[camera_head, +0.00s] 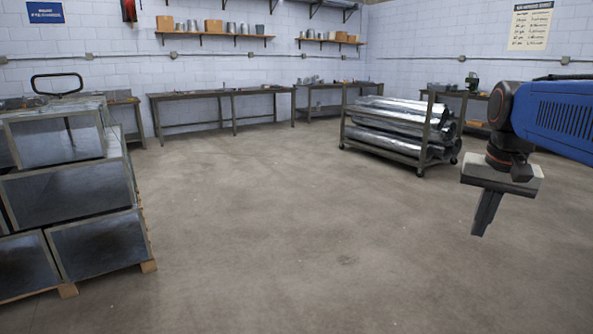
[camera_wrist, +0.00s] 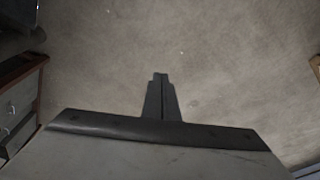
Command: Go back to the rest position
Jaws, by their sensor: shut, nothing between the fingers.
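My gripper (camera_head: 478,232) hangs at the right of the head view, pointing down over bare floor. Its fingers are together with nothing between them. My blue arm reaches in from the right edge. In the wrist view my gripper (camera_wrist: 160,77) shows as two dark fingers side by side, touching, above the concrete floor (camera_wrist: 230,65). The fingers touch no object in either view.
Stacked metal duct boxes (camera_head: 90,245) stand on a wooden pallet at the left. A cart (camera_head: 385,145) of shiny metal rolls stands behind my gripper. Workbenches (camera_head: 220,93) and shelves (camera_head: 215,36) line the back wall. The middle floor is clear.

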